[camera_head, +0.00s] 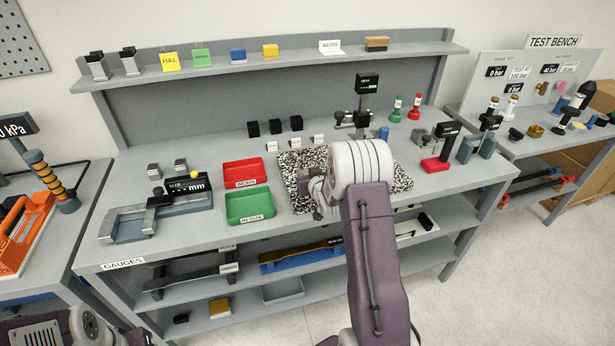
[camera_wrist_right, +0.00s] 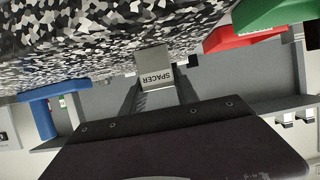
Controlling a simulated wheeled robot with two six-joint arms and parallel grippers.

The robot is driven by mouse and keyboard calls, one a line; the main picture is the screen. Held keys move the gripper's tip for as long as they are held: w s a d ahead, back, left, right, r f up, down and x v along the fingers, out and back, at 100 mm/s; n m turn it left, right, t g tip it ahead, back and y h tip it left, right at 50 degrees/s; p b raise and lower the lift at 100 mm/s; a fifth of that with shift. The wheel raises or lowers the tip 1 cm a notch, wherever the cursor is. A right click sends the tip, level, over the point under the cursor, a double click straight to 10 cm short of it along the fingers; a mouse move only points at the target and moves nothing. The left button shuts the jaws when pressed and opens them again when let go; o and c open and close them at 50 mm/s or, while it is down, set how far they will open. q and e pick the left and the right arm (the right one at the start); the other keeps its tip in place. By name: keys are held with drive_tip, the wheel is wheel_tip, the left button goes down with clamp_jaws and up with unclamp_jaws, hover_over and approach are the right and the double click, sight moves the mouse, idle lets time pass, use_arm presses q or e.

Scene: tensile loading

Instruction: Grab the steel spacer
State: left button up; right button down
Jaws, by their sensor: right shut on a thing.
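The steel spacer (camera_wrist_right: 156,70) is a small grey block labelled "SPACER". In the right wrist view it sits between the fingers of my right gripper (camera_wrist_right: 158,96), which is shut on it. The speckled granite plate (camera_wrist_right: 100,40) is close beside the spacer; I cannot tell whether they touch. In the head view my right gripper (camera_head: 318,192) is over the speckled plate (camera_head: 291,160), and the white wrist hides part of the plate. The spacer cannot be made out there. Part of my left arm shows at the lower left, but its fingers do not.
A red bin (camera_head: 244,173) and a green bin (camera_head: 250,206) stand left of the plate. A caliper-like gauge (camera_head: 183,188) lies further left. A stand with a black display (camera_head: 366,85) rises behind the plate. Several black blocks (camera_head: 275,127) stand behind it.

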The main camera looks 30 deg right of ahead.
drive_tip(key=shift+w+r, duration=0.1)
drive_tip(key=shift+r, duration=0.3)
drive_tip(key=r, duration=0.3)
drive_tip(key=shift+s+d+r, duration=0.2)
drive_tip(key=shift+s+r, duration=0.1)
drive_tip(key=shift+r, duration=0.05)
drive_tip(key=s+d+r, duration=0.2)
drive_tip(key=s+r, duration=0.4)
drive_tip(key=s, duration=0.4)
drive_tip(key=shift+s+d+r+p, duration=0.25)
drive_tip(key=shift+s+d+p, duration=0.05)
drive_tip(key=shift+s+d, duration=0.1)
